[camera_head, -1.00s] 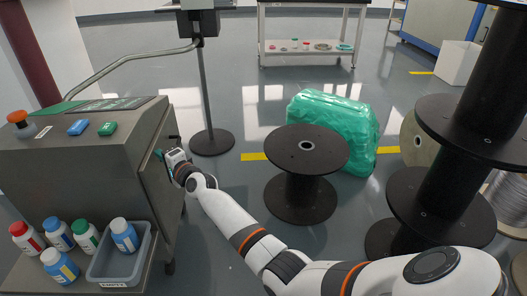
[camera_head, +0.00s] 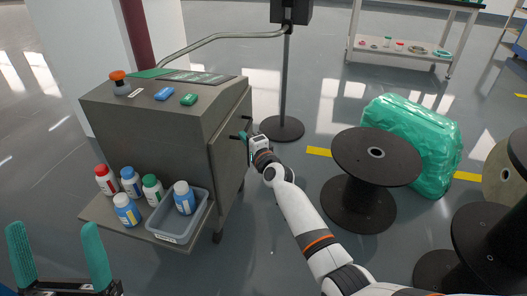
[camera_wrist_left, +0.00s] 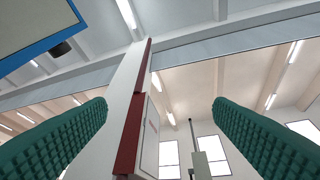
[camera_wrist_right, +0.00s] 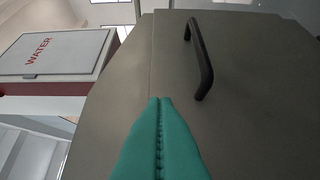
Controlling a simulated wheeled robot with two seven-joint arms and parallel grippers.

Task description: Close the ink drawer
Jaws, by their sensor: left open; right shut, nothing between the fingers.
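The grey machine (camera_head: 165,125) stands at the left in the head view, with a flat panel on its right side. In the right wrist view that grey-brown panel (camera_wrist_right: 250,120) fills most of the picture and carries a black bar handle (camera_wrist_right: 203,62). I cannot tell how far the drawer stands out. My right gripper (camera_head: 244,136) is shut and empty, its teal fingertips (camera_wrist_right: 160,101) at the panel, left of the handle in the wrist view. Whether they touch is unclear. My left gripper (camera_head: 57,240) is open and empty at lower left, fingers pointing up, apart from the machine.
Several ink bottles (camera_head: 130,182) stand on the machine's front shelf beside a grey-blue bin (camera_head: 165,224) holding one bottle. A stand's round base (camera_head: 281,129) is behind the right gripper. A black spool (camera_head: 374,157) and a green wrapped bundle (camera_head: 420,140) stand to the right.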

